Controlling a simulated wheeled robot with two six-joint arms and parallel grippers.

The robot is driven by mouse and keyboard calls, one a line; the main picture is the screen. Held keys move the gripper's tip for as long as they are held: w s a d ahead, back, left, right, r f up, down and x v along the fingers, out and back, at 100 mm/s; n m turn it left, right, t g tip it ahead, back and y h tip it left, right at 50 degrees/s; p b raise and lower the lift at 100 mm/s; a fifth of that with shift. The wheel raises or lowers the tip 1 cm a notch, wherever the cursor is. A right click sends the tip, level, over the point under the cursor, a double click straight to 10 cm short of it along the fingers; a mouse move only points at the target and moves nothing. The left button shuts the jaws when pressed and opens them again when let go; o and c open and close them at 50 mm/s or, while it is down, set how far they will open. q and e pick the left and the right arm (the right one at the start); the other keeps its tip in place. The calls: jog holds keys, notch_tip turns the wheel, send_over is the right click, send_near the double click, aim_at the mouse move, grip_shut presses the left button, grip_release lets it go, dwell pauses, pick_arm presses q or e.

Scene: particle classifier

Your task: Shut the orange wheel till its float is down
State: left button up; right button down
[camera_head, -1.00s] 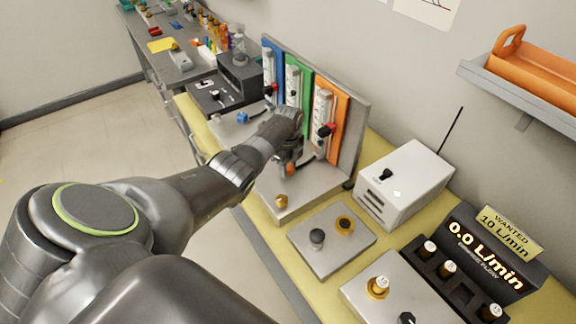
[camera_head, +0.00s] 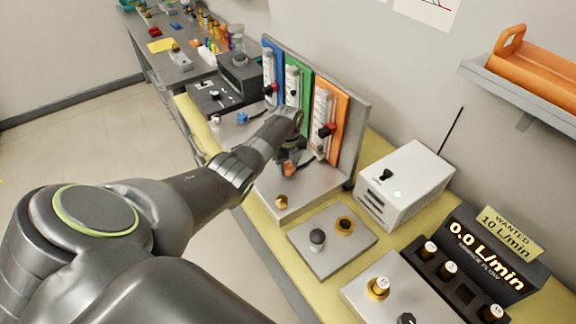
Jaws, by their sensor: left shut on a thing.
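The orange panel (camera_head: 342,118) stands at the right end of a row of blue, green and orange panels, with a clear flow tube (camera_head: 321,108) on it. The float's height in this tube is too small to tell. The orange wheel (camera_head: 287,169) shows as a small patch low in front of the orange panel, mostly hidden by my left gripper (camera_head: 290,154). My left gripper is shut on the wheel, reaching in from the left with its fingers largely hidden behind the wrist. My right gripper is not in view.
A white box (camera_head: 405,183) with an antenna stands to the right. A plate (camera_head: 331,243) with a knob lies in front. The display (camera_head: 485,255) reads 0.0 L/min. An orange carrier (camera_head: 540,60) lies on the wall shelf.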

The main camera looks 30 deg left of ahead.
aim_at(288, 166)
pick_arm(q)
jog(key=shift+w+r, duration=0.1)
jog(key=o, duration=1)
notch_tip(288, 166, up, 17)
jog(key=shift+r+b, duration=0.2)
jog(key=shift+b, duration=0.8)
